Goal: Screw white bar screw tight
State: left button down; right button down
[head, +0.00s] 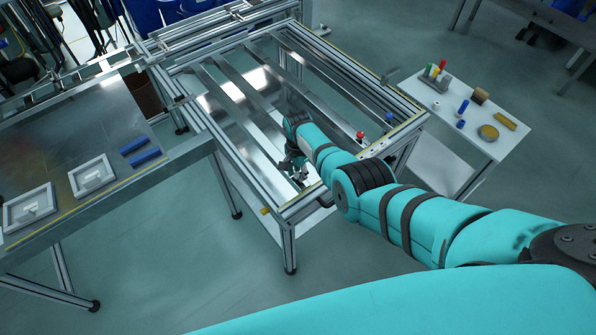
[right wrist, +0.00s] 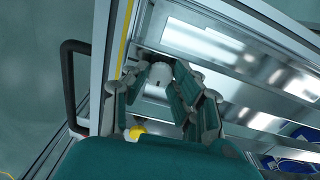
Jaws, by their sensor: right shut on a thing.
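The white bar screw (right wrist: 160,75) shows as a small round white knob in the right wrist view, beside the fixture's metal rail. My right gripper (right wrist: 158,84) is shut on it, with one finger on each side. In the head view my right gripper (head: 297,171) is over the near end of the panel fixture (head: 340,70); there I cannot make out the white screw behind it. The screw's thread is hidden, so I cannot tell how far it is in. My left gripper is in neither view.
A red knob (head: 360,135) and a blue knob (head: 389,117) are on the fixture, right of my forearm. A black handle (right wrist: 70,85) is near the gripper. A metal table (head: 75,135) with grey frames stands left; a white side table (head: 480,150) with small parts stands right.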

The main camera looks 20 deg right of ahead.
aim_at(298, 174)
jog(key=shift+w, duration=0.1)
jog(key=c, duration=1.1)
grip_release()
notch_tip(298, 174, up, 12)
jog(key=shift+r, duration=0.1)
